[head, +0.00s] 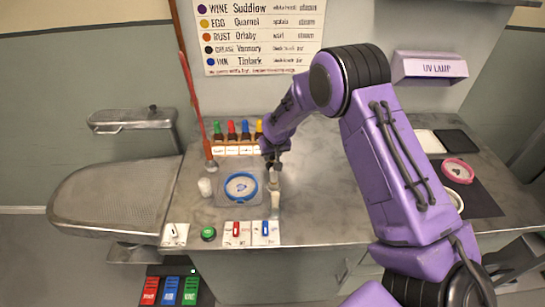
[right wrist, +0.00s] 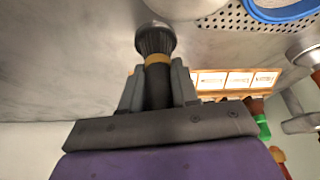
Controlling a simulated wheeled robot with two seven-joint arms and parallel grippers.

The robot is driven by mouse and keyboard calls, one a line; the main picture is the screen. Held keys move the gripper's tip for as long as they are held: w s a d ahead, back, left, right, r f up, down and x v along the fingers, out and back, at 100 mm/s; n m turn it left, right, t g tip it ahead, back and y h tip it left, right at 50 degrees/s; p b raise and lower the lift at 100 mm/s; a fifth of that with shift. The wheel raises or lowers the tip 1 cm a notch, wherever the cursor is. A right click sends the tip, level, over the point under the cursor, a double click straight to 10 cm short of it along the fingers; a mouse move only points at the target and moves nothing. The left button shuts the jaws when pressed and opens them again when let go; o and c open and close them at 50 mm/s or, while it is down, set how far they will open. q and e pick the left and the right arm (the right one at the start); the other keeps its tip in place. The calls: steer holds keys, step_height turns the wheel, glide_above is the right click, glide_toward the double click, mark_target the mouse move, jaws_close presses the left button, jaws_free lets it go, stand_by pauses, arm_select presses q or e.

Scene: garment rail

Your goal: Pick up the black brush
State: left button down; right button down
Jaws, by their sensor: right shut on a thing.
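The black brush (right wrist: 157,42) shows in the right wrist view, with dark bristles flaring to a rounded tip and a gold band below them. Its black handle stands between the two fingers of my right gripper (right wrist: 157,88), which is shut on it. In the head view my right gripper (head: 274,160) is over the counter, just right of the blue hoop (head: 241,186). The brush is small and mostly hidden there by the gripper. Whether its tip touches anything is unclear. My left gripper is not in view.
Several coloured-cap bottles (head: 231,132) stand at the back, left of my gripper. A small pale upright object (head: 275,201) stands just in front. A pink hoop (head: 457,170) lies at the right on a dark mat (head: 486,200). A green button (head: 208,233) sits at the front edge.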

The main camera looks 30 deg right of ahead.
steer(key=shift+r, duration=0.1)
step_height(320, 180, up, 3)
steer(key=shift+f+b, duration=0.2)
steer(key=shift+b, duration=0.9)
steer(key=s+a+r+b, duration=0.1)
steer(key=s+a+r, duration=0.3)
steer(key=s+r, duration=0.6)
steer(key=s, duration=0.3)
steer(key=shift+s+a, duration=0.2)
